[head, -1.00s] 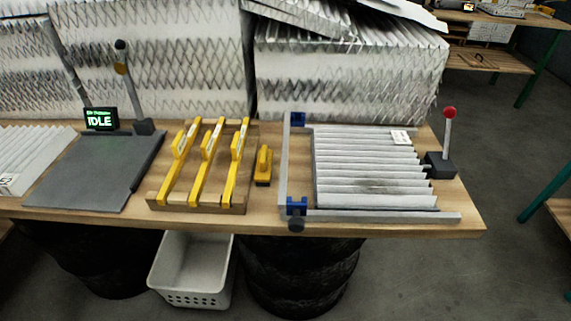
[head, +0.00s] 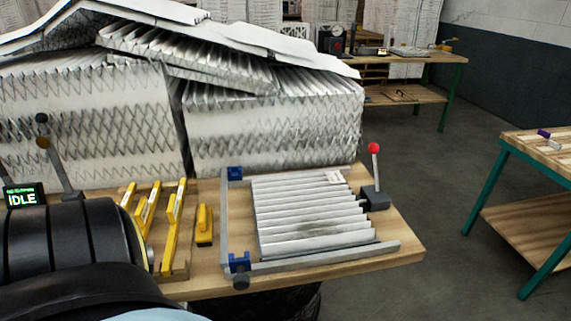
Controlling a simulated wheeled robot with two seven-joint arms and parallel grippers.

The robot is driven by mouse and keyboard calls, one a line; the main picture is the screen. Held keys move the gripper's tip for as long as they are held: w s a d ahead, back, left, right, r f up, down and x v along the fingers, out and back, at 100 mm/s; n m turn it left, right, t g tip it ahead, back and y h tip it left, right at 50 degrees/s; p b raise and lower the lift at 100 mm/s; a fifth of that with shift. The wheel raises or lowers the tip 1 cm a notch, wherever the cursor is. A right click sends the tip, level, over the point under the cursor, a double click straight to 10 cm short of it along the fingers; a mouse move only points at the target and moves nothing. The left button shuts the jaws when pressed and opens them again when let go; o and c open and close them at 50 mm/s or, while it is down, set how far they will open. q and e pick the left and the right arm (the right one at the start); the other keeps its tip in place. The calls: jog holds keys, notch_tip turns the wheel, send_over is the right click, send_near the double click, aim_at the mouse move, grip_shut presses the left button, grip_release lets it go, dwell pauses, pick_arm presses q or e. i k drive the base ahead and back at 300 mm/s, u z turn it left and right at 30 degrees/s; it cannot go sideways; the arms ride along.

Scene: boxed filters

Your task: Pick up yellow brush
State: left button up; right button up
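The yellow brush (head: 204,220) is small, with a yellow handle and a dark underside. A thick black link of my arm comes in at the lower left, in front of the table's left part. Neither of my grippers is in view.
A pleated filter (head: 312,217) lies in the metal corner frame (head: 325,260). A red-knobbed lever (head: 374,170) stands at right. Large filter stacks (head: 275,135) rise behind.

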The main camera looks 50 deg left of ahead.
aim_at(205, 226)
jog(key=z, duration=0.85)
jog(key=k, duration=1.2)
jog(key=u, duration=0.4)
